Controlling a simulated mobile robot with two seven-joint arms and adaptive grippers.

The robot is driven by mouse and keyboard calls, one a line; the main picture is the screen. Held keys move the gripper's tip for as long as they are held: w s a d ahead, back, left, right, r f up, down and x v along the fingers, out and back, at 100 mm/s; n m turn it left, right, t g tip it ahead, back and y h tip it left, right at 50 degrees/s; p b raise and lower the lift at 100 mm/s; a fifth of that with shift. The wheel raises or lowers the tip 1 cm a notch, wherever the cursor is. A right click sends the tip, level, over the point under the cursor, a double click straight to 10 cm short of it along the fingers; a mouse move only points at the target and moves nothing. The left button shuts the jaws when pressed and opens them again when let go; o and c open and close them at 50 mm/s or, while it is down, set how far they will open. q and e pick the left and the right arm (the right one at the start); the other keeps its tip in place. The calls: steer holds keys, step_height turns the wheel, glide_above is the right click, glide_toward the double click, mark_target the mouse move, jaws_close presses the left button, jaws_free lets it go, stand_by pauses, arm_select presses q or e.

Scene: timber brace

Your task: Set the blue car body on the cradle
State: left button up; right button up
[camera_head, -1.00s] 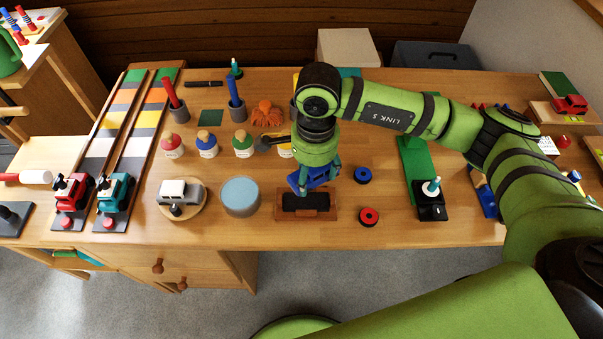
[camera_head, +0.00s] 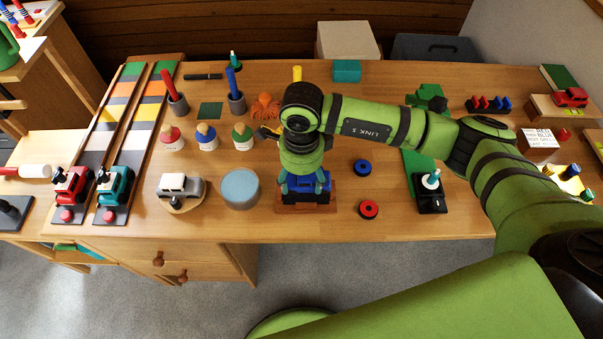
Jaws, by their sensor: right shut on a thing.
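The blue car body (camera_head: 318,187) is between the fingers of my right gripper (camera_head: 306,184), which is shut on it and points down. The wooden cradle (camera_head: 290,208) lies under the body near the table's front edge. Its dark top is mostly hidden by the body and gripper. The body looks level and lined up over the cradle, at or very near its surface; I cannot tell whether it bears fully on it. My left gripper is not in view.
Paint jars, including a green one (camera_head: 242,138), stand behind.

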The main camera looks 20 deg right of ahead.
mark_target(302, 178)
steer(key=shift+f+b, duration=0.75)
steer(key=shift+f, duration=0.8)
steer(key=shift+f+b, duration=0.6)
steer(key=shift+b, duration=0.15)
steer(key=o, duration=1.3)
steer(key=shift+c, duration=0.2)
steer(key=shift+r, duration=0.1)
steer(key=shift+r+p, duration=2)
steer(key=shift+r, duration=1.55)
